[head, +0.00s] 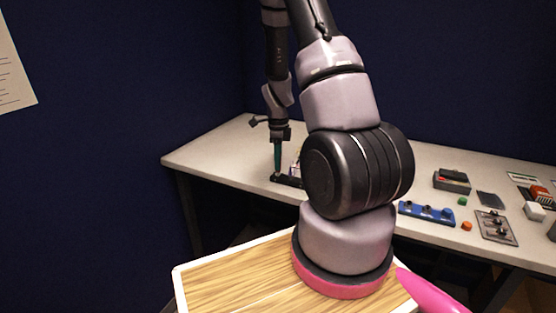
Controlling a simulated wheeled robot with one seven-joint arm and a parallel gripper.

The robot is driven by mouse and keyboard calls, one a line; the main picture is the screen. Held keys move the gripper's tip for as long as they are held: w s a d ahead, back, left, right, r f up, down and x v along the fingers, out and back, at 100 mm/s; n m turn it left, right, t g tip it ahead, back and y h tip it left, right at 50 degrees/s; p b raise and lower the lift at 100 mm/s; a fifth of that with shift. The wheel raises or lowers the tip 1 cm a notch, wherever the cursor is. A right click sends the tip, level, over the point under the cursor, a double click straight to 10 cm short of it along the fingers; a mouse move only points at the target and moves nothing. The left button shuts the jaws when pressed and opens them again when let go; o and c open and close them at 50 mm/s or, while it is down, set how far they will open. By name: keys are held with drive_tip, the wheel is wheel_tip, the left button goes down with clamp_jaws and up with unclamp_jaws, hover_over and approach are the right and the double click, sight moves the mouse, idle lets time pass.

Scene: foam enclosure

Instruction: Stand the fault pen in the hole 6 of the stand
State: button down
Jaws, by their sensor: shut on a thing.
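My gripper (280,138) points down over the far left part of the table and is shut on a teal pen, which I take to be the fault pen (278,157). The pen hangs upright below the fingers. Its lower end meets the left end of a low dark bar (287,181), apparently the stand. I cannot tell whether the pen is in a hole or in front of the bar. Hole numbers are too small to read. My arm hides the stand's right part, and a small pale thing shows beside it.
The pale table (215,155) is clear left of the stand. On its right are a blue block with knobs (427,214), a dark box (452,180), a grey switch panel (496,228), an orange piece (467,226) and a white block (534,211). Dark blue walls stand behind.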

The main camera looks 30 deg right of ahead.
drive_tip(key=shift+f, duration=0.1)
drive_tip(key=c, duration=0.7)
unclamp_jaws()
wheel_tip(320, 180, up, 11)
drive_tip(key=shift+f, duration=0.1)
